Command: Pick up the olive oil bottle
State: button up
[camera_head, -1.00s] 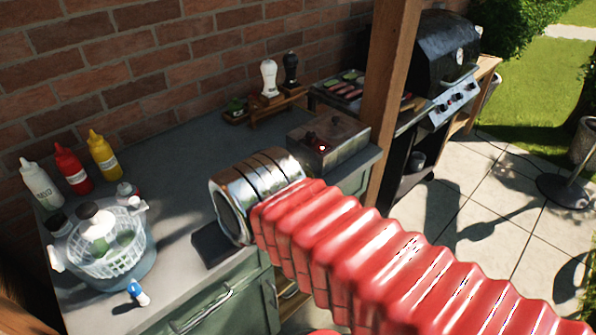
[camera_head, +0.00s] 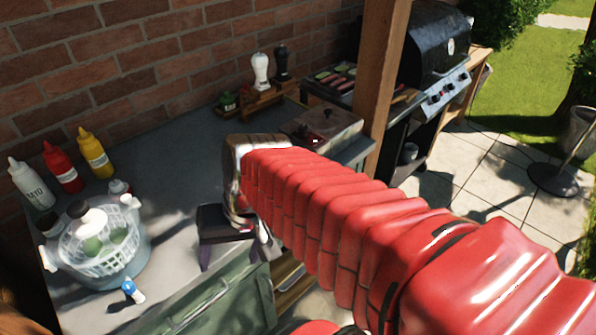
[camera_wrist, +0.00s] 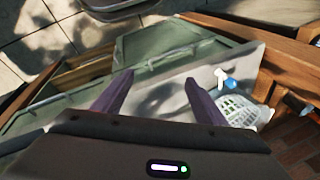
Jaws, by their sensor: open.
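I cannot pick out an olive oil bottle for certain in either view. A small dark green item (camera_head: 228,101) sits at the left end of the wooden rack (camera_head: 262,107) near the brick wall, too small to tell what it is. My gripper (camera_head: 228,258) is over the front edge of the worktop, right of the white basket, with its purple fingers pointing down. In the wrist view my gripper (camera_wrist: 160,78) has its fingers spread apart with nothing between them. My red arm hides part of the worktop and cabinet.
The white basket (camera_head: 122,262) holds green items. A blue-and-white small bottle (camera_head: 134,292) lies in front of it. White (camera_head: 32,184), red (camera_head: 63,168) and yellow (camera_head: 95,153) squeeze bottles stand by the wall. White (camera_head: 260,72) and black (camera_head: 282,64) mills stand at the rack. The worktop's middle is clear.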

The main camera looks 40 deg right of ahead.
jog(key=w+d+f+m+t+y, duration=0.5)
jog(key=d+m+y, duration=0.35)
jog(key=m, duration=0.65)
jog(key=d+f+m+t+h, duration=0.2)
jog(key=d+m+t+h, duration=0.6)
jog(key=d+m, duration=0.7)
jog(key=d+t, duration=0.2)
jog(key=d, duration=0.6)
jog(key=shift+s+d+h, duration=0.15)
jog(key=shift+h, duration=0.2)
jog(key=shift+w+a, duration=0.15)
jog(key=shift+w, duration=1.3)
jog(key=shift+w+a, duration=0.15)
jog(key=shift+w, duration=1.25)
jog(key=shift+w+a, duration=0.15)
jog(key=shift+w, duration=1.3)
